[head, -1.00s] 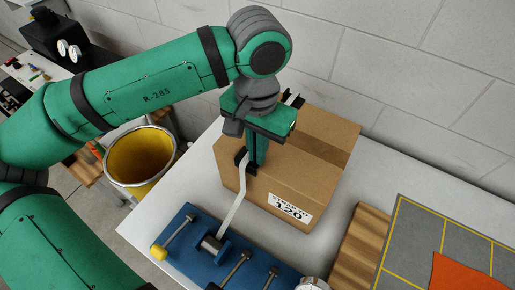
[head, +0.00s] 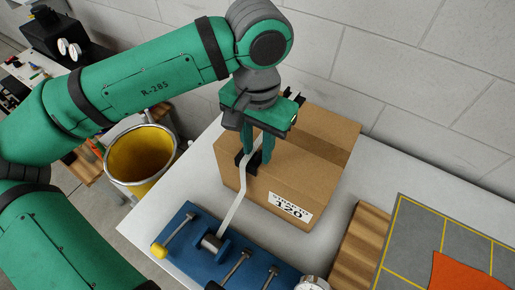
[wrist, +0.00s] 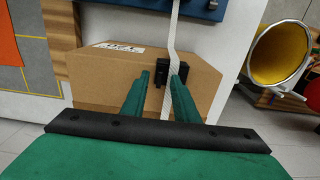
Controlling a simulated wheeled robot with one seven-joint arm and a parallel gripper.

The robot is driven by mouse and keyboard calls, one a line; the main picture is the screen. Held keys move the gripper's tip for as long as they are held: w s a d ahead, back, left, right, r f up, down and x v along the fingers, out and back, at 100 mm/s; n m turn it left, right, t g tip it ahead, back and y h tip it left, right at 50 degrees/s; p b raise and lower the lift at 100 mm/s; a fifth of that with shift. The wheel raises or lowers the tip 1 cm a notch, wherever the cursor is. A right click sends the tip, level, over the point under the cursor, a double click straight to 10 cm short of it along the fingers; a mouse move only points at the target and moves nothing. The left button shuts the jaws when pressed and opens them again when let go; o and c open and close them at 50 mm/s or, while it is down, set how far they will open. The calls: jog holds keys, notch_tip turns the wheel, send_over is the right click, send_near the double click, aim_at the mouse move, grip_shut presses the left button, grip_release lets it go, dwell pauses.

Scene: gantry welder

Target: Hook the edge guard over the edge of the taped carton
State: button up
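The taped carton (head: 305,178) sits on the white table, a white label on its side. The black edge guard (head: 252,168) sits at the carton's top front edge, with a white strap (head: 232,211) running over it and down to a blue fixture. The guard also shows in the wrist view (wrist: 162,68), just beyond the fingertips. My gripper (head: 257,160) is over the carton, its two green fingers apart. In the wrist view my gripper (wrist: 161,76) has a clear gap between its fingers, with strap and guard seen through it. Whether a finger still touches the guard is unclear.
The blue fixture (head: 194,252) with rods stands at the table's front. A wooden block (head: 358,250) and a grey mat with yellow lines (head: 410,240) lie right of the carton. A yellow-lined bucket (head: 140,158) stands left of the table. A block wall closes the back.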

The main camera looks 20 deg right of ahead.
notch_tip(320, 180, up, 9)
jog(key=shift+r, duration=0.15)
